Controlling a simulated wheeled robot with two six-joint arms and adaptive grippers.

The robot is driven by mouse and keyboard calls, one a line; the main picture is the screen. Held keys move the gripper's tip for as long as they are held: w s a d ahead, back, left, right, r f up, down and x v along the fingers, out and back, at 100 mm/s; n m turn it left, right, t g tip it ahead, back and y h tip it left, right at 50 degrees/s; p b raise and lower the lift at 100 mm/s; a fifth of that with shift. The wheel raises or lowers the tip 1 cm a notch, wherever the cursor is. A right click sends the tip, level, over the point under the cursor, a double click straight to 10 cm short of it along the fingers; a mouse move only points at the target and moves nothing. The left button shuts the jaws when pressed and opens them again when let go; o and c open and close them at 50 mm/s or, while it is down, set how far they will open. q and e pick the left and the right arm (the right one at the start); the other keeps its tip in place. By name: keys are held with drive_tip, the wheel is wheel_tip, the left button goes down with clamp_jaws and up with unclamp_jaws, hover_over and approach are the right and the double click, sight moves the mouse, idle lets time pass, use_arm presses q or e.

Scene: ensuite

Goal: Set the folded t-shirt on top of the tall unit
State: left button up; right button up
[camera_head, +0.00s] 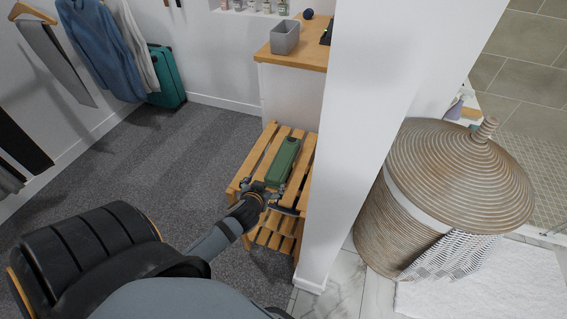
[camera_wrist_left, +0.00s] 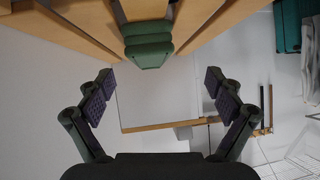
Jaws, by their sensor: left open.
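A green oblong thing (camera_head: 284,160) lies on a slatted wooden bench (camera_head: 258,150); I cannot tell for sure that it is the folded t-shirt. My left gripper (camera_head: 275,197) is open and empty at the near end of the green thing. In the left wrist view the green thing (camera_wrist_left: 149,45) shows at the top middle, ahead of the spread fingers (camera_wrist_left: 159,84) and apart from them. A white unit with a wooden top (camera_head: 290,57) stands behind the bench; it may be the tall unit. My right gripper is not in view.
A grey open box (camera_head: 285,37) and a dark item (camera_head: 327,32) stand on the wooden top. A white wall end (camera_head: 365,110) rises close to the bench's right. A lidded wicker basket (camera_head: 430,200) stands beyond it. Carpet (camera_head: 190,150) left of the bench is clear.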

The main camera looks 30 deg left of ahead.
sight(281, 162)
use_arm(q)
drive_tip(key=w+t, duration=0.1)
drive_tip(key=w+a+t, duration=0.1)
drive_tip(key=shift+w+h, duration=0.3)
drive_tip(key=shift+w, duration=0.05)
drive_tip(key=shift+w+t+h, duration=0.3)
drive_tip(key=x, duration=0.5)
drive_tip(key=shift+w+b, duration=0.1)
drive_tip(key=shift+b, duration=0.2)
drive_tip(key=shift+w, duration=0.25)
drive_tip(key=x, duration=0.4)
drive_tip(key=shift+w+d+r, duration=0.15)
drive_tip(key=shift+d, duration=0.05)
drive_tip(key=shift+w+a, duration=0.1)
drive_tip(key=shift+w, duration=0.25)
drive_tip(key=c, duration=1.3)
drive_tip(key=shift+c, duration=0.2)
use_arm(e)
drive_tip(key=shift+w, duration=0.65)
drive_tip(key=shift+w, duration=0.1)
